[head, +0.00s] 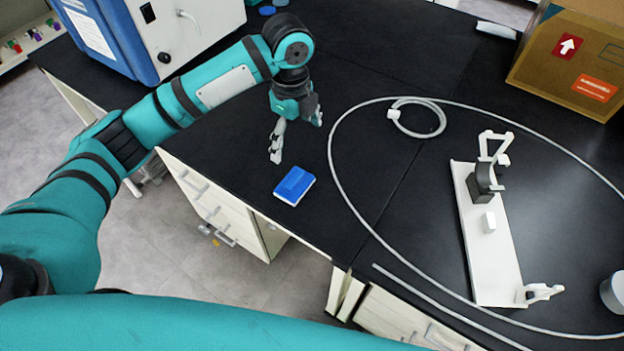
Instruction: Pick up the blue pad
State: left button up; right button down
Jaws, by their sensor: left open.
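The blue pad (295,184) lies on the black bench top near its front edge. It is blue on top with a raised blue strip and a white lower layer. My left gripper (297,140) hangs above the bench, just behind the pad in the head view. Its fingers are apart and nothing is between them. It does not touch the pad. My right gripper does not show.
A white and blue machine (190,35) stands at the back left. A pale hose (335,165) loops over the bench. A white plate with brackets (480,230) lies at the right. A cardboard box (545,75) stands back right. Bench around the pad is clear.

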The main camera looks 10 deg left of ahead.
aim_at(293, 178)
pick_arm(q)
jog(key=f, duration=0.3)
jog(key=f+p, duration=0.1)
jog(key=f, duration=0.6)
jog(key=shift+s+a+f, duration=0.2)
jog(key=shift+a+f, duration=0.1)
jog(key=shift+a, duration=0.1)
jog(key=shift+s+a+f+p, duration=0.1)
jog(key=shift+f+p, duration=0.4)
jog(key=shift+f, duration=0.9)
jog(key=shift+a+f+p, duration=0.1)
jog(key=shift+f+p, duration=0.35)
jog(key=shift+f, duration=0.9)
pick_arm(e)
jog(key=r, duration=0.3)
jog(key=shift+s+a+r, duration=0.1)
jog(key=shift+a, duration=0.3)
pick_arm(q)
jog(key=shift+c, duration=0.3)
jog(key=c, duration=0.9)
jog(key=shift+c, duration=0.2)
jog(key=shift+r, duration=0.15)
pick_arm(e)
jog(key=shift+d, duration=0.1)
